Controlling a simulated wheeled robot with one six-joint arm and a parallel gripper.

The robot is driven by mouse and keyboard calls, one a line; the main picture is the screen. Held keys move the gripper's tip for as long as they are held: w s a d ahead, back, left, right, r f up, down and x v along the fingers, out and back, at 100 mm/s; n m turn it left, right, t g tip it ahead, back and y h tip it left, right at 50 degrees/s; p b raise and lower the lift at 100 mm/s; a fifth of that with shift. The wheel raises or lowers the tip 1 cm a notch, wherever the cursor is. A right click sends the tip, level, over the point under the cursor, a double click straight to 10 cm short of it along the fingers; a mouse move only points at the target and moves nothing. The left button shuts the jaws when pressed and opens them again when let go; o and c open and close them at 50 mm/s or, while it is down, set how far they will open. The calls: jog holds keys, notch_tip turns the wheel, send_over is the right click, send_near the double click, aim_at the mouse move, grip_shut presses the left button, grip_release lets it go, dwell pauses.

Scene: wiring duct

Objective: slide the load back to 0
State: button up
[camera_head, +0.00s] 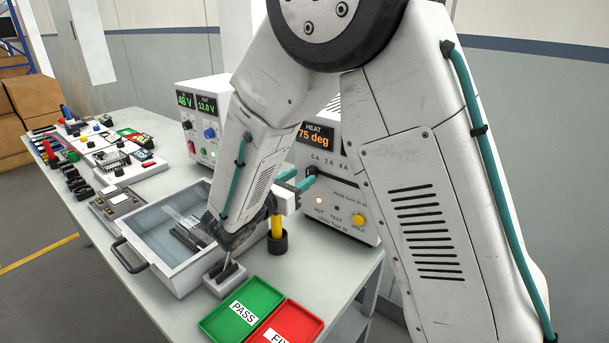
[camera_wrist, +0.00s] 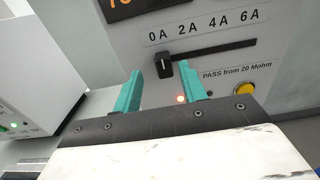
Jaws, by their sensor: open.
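The load slider's black knob (camera_wrist: 164,67) shows in the wrist view at the left end of its dark slot (camera_wrist: 220,51), below the 0 A label. The slot also shows in the head view (camera_head: 330,174) on the front of the white heat unit (camera_head: 352,205), partly behind my gripper. My gripper (camera_wrist: 159,86) is open, with its teal fingers to either side of the knob in the picture. Nothing is held between them. Whether the fingertips reach around the knob or stop short of it cannot be told. In the head view my gripper (camera_head: 297,181) is close to the panel.
A yellow button (camera_head: 358,219) and a lit red lamp (camera_wrist: 180,98) sit below the slot. A power supply (camera_head: 203,118) stands left of the unit.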

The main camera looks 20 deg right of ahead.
jog(key=v, duration=0.4)
jog(key=shift+s+a, duration=0.15)
jog(key=shift+a, duration=0.1)
jog(key=s+d+f+m+g+y, duration=0.1)
jog(key=s+d+m+g+y, duration=0.2)
jog(key=s+m+g, duration=0.4)
jog(key=s+d+f+m+g+y, duration=0.1)
jog(key=s+d+m+g+y, duration=0.15)
jog(key=s+m, duration=0.45)
jog(key=s+r+m+t+y, duration=0.1)
jog(key=s+r+m+y, duration=0.3)
jog(key=s, duration=0.4)
jog(key=s+r+m+t+y, duration=0.1)
jog(key=s+r+m+y, duration=0.3)
jog(key=s, duration=0.4)
jog(key=shift+d+m+y, duration=0.4)
jog(key=shift+m+y, duration=0.5)
jog(key=shift+y, duration=0.25)
